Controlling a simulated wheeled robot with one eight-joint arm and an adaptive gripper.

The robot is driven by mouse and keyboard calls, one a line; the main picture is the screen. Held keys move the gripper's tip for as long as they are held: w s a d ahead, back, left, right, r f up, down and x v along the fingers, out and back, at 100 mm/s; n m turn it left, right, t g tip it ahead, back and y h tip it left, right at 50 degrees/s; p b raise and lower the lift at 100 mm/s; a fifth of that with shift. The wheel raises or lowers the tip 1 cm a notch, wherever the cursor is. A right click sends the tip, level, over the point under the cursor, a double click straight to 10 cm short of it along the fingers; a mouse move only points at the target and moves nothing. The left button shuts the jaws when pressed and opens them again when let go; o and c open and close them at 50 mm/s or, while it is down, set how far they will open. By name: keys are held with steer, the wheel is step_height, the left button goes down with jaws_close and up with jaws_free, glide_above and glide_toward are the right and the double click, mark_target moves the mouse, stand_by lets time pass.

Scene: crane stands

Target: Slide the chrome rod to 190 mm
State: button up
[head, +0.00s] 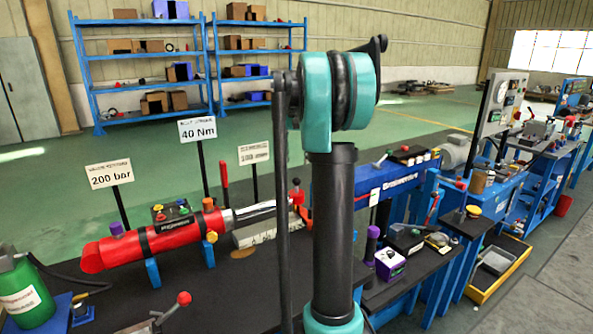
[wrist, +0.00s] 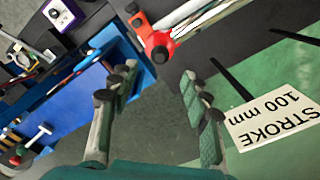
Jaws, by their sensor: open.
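The chrome rod (head: 255,212) sticks out of the right end of the red cylinder (head: 130,245) in the head view. A red end piece (head: 297,196) is at its tip, partly behind my arm. In the wrist view the red end piece (wrist: 157,42) lies beyond my fingertips, with a short length of the rod (wrist: 190,22) running to the upper right. My gripper (wrist: 158,74) is open and empty, its two fingers apart, with the end piece ahead of the gap and not between them. My arm hides the gripper in the head view.
A sign (wrist: 278,113) reads "STROKE 100 mm". Other signs read 200 bar (head: 109,174) and 40 Nm (head: 197,129). A red upright lever (head: 224,186) stands near the cylinder. A blue beam stand (head: 400,180) and a purple box (head: 390,264) are to the right.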

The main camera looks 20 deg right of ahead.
steer(key=shift+r, duration=1.9)
